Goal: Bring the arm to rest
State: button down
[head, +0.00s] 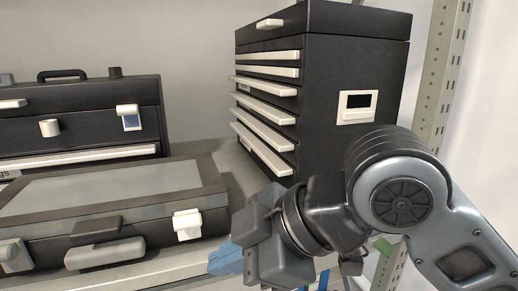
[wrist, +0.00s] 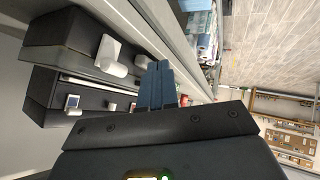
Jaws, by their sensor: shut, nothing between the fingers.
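My gripper (head: 226,261) is at the lower middle of the head view, in front of the shelf edge. Its blue fingers point left, near the right front corner of a flat black case. My arm reaches in from the lower right. In the wrist view my gripper (wrist: 157,86) shows its blue fingers closed together with nothing held between them. I cannot tell whether the fingers touch the shelf edge or are just apart from it.
The flat case (head: 110,190) with a clear lid and pale latches lies on the shelf (head: 150,268). A black toolbox (head: 80,100) stands behind it. A tall drawer chest (head: 330,80) stands right, beside a perforated rack post (head: 440,75). Open floor (wrist: 275,35) shows in the wrist view.

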jog(key=a+r+m+t+y, duration=0.2)
jog(key=a+r+m+y, duration=0.1)
jog(key=a+y, duration=0.1)
jog(key=s+d+f+m+t+h, duration=0.55)
jog(key=d+f+m, duration=0.25)
jog(key=m, duration=0.2)
jog(key=s+d+f+m+t+h, duration=0.4)
jog(key=d+f+m+t, duration=0.2)
jog(key=d+f+m, duration=0.25)
jog(key=s+d+f+g+h, duration=0.1)
jog(key=s+d, duration=0.5)
jog(key=s, duration=0.4)
jog(key=s+d+f+n+g+h, duration=0.1)
jog(key=s+d+h, duration=0.1)
jog(key=s+d, duration=0.4)
jog(key=shift+s+d+f, duration=0.3)
jog(key=shift+s+d, duration=0.05)
jog(key=shift+s, duration=2.3)
jog(key=shift+n+h, duration=0.25)
